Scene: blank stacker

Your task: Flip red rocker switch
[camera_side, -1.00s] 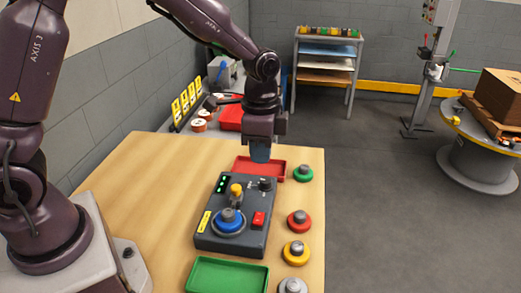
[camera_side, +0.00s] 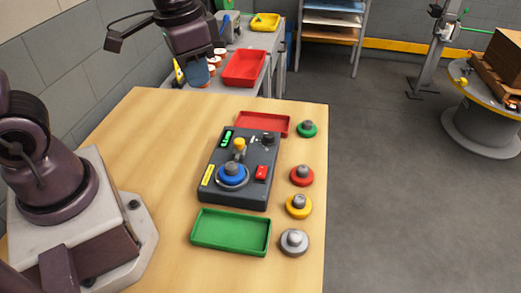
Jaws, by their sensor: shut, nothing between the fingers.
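The red rocker switch (camera_side: 261,173) sits at the right of the dark control box (camera_side: 213,195), near the blue round knob (camera_side: 232,173). Its exact tilt is too small to tell. The box also bears a yellow knob (camera_side: 239,144), a black knob (camera_side: 267,138) and green lights (camera_side: 227,138). My gripper (camera_side: 198,76) is high at the upper left, well apart from the box. It is shut and empty, pointing down beyond the table's far edge in the picture.
A red tray (camera_side: 263,123) lies behind the box and a green tray (camera_side: 231,232) in front. Green (camera_side: 306,129), red (camera_side: 302,175), yellow (camera_side: 298,206) and grey (camera_side: 294,242) round pieces line the table's right side. The table's left part (camera_side: 145,150) is clear.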

